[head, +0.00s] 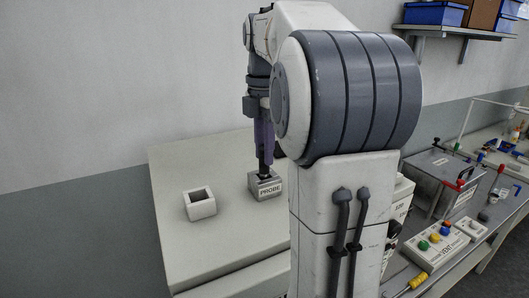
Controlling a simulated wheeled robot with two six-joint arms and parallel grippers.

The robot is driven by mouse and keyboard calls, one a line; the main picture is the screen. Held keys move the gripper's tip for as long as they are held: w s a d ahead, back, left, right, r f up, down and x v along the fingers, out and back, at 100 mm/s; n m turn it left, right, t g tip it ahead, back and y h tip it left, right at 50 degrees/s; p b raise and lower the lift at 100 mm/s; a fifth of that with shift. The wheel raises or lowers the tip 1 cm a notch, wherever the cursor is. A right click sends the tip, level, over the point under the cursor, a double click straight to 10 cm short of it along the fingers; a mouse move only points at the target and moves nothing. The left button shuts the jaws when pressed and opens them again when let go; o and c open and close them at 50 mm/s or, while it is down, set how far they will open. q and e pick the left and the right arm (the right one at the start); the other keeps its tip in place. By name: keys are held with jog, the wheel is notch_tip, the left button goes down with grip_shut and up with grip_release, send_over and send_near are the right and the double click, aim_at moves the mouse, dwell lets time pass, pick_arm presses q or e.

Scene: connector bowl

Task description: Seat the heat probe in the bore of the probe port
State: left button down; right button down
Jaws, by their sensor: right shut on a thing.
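The probe port is a grey block labelled PROBE (270,192) on the pale bench top, left of my right arm in the head view. My right gripper (265,157) points down right above it, its purple fingers close together and shut on the heat probe. Little of the probe shows: a dark piece (264,172) below the fingertips, at the top of the port. I cannot tell whether its tip is in the bore or only over it. The bore is hidden by the probe and fingers. My left gripper is not in view.
A white, square, open-topped holder (201,210) stands left of the port and looks empty. The bench top (180,165) is otherwise clear there. My right arm hides the middle. At right are a button box (433,244), a yellow-handled tool (418,281) and a wall shelf (440,29).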

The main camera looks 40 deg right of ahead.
jog(key=shift+f, duration=0.15)
jog(key=c, duration=0.7)
grip_release()
jog(key=shift+r, duration=0.45)
notch_tip(320, 180, up, 11)
jog(key=shift+r+p, duration=0.2)
jog(key=shift+p, duration=0.5)
